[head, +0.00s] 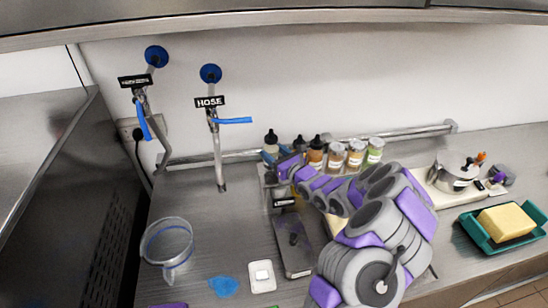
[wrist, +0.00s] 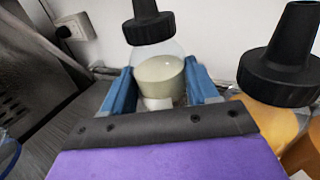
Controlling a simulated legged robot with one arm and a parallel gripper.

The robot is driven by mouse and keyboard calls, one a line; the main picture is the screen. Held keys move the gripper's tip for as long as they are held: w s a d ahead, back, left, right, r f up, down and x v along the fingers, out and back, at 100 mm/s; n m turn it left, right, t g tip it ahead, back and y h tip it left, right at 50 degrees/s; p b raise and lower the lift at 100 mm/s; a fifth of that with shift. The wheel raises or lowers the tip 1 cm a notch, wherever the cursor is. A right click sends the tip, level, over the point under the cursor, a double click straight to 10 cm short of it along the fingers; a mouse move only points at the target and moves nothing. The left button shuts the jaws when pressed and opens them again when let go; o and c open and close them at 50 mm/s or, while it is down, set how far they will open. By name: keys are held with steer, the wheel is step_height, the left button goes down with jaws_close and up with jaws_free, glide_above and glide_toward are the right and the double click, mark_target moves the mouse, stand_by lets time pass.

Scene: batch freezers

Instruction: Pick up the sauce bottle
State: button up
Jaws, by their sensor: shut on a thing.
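The sauce bottle (wrist: 158,75), clear with a pale cream filling and a black nozzle cap, stands between the two blue fingers of my gripper (wrist: 160,95) in the wrist view. The fingers are shut on its sides. In the head view its black cap (head: 271,137) shows at the left end of the row along the back wall, and my gripper (head: 272,160) is at its body. My own arm and the gripper hide its lower part, so I cannot tell whether its base touches the counter.
An amber bottle with a black cap (wrist: 275,90) stands close to the right of my gripper. Several spice jars (head: 355,154) continue the row rightward. A metal dispenser (head: 293,245), a clear jug (head: 167,243) and a teal butter tray (head: 492,243) are on the counter.

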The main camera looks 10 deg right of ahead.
steer(key=a+r+v, duration=0.1)
steer(key=v, duration=0.7)
steer(key=s+a+r+p+v, duration=0.1)
steer(key=v, duration=0.7)
steer(key=shift+r, duration=0.3)
steer(key=o, duration=0.4)
steer(key=shift+p, duration=0.3)
steer(key=c, duration=0.5)
step_height(320, 180, up, 8)
steer(key=p, duration=0.6)
steer(key=shift+p, duration=0.3)
